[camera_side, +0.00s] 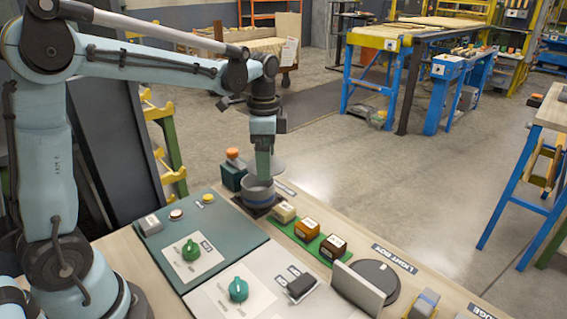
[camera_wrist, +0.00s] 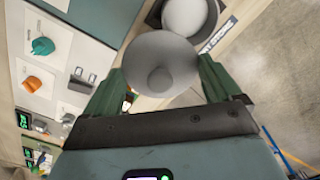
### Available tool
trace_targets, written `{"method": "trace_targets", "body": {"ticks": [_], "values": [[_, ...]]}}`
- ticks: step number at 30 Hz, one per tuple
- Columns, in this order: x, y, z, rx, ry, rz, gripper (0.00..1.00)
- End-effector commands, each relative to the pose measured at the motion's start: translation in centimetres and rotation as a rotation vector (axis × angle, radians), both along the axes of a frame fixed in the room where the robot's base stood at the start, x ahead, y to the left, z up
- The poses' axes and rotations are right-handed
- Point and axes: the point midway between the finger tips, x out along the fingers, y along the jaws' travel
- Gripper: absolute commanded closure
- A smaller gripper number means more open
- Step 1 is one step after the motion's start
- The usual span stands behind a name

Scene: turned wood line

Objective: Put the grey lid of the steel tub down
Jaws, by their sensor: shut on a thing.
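My gripper (camera_side: 263,170) points down just above the steel tub (camera_side: 259,190), which stands on a dark square near the far edge of the bench. It is shut on the round grey lid (camera_side: 276,166). In the wrist view the lid (camera_wrist: 160,52) sits between the green fingers of my gripper (camera_wrist: 160,72), its small centre knob facing the camera. The tub (camera_wrist: 188,16) shows beyond the lid at the top, its pale round mouth partly hidden. The lid is apart from the tub and off its centre.
A dark green box with an orange top (camera_side: 233,170) stands close left of the tub. Cream, orange and brown blocks (camera_side: 307,228) sit on a green strip to the right. An upright grey plate (camera_side: 357,290) and a dark disc (camera_side: 376,277) are nearer. Panels with green knobs (camera_side: 190,250) lie left.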

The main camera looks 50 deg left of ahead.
Motion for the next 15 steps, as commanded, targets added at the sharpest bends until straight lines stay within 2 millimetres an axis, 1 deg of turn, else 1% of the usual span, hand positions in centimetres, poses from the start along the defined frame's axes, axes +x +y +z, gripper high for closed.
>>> {"method": "trace_targets", "body": {"ticks": [1,6,11,14,15], "values": [[-0.4,-1.2,0.7,0.0,0.0,-0.006,0.38],[-1.1,-3.8,2.4,0.0,0.0,-0.003,0.38],[-1.6,-5.2,3.2,0.0,0.0,-0.002,0.38],[-2.5,-6.1,3.3,0.0,0.0,-0.002,0.38],[-3.0,-6.5,3.3,0.0,0.0,-0.003,0.38]]}}
